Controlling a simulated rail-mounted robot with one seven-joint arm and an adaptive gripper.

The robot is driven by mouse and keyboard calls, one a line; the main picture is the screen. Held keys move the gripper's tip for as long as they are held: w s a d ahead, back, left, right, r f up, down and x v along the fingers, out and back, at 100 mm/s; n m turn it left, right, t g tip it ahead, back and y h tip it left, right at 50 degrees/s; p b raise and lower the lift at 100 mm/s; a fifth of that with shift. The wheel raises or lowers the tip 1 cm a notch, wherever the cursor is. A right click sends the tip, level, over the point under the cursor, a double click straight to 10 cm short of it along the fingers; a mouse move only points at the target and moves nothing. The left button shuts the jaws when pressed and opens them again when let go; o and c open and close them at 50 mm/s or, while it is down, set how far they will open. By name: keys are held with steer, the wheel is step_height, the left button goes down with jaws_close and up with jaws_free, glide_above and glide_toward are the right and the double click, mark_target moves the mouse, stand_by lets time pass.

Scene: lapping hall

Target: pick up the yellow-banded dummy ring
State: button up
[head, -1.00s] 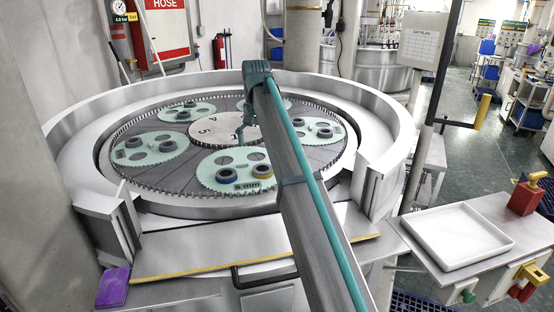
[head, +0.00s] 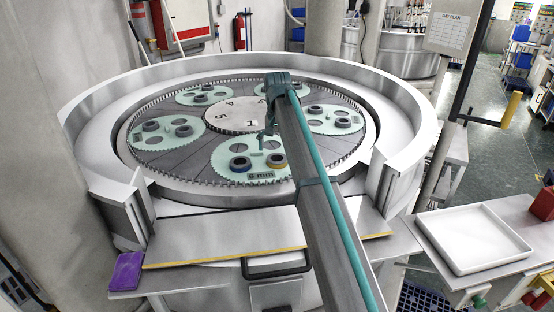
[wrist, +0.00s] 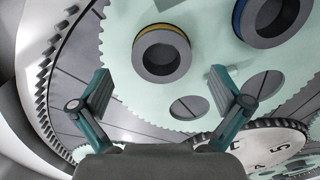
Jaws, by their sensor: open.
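The yellow-banded dummy ring (head: 276,160) is a dark grey ring lying flat on the near mint-green carrier marked 6 mm (head: 228,150). A similar ring with a blue band (head: 240,164) lies to its left. My gripper (head: 267,146) is above the carrier, just beyond the rings. In the wrist view my gripper (wrist: 162,88) is open and empty. The yellow-banded ring (wrist: 162,72) shows ahead between the lines of the fingers, apart from them. The blue-banded ring (wrist: 284,40) is at the upper right there, partly cut off by the frame.
Other carriers with dark rings, such as the left one (head: 188,142), surround the numbered centre disc (head: 218,108). A high metal rim (head: 85,105) encloses the machine, with a front opening. An empty white tray (head: 470,240) stands at right; a purple block (head: 127,271) lies at front left.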

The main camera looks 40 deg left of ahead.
mark_target(277, 156)
steer(key=shift+a+f+p, duration=0.1)
steer(key=shift+f+p, duration=0.45)
steer(key=shift+f, duration=1.15)
steer(key=c, duration=1.7)
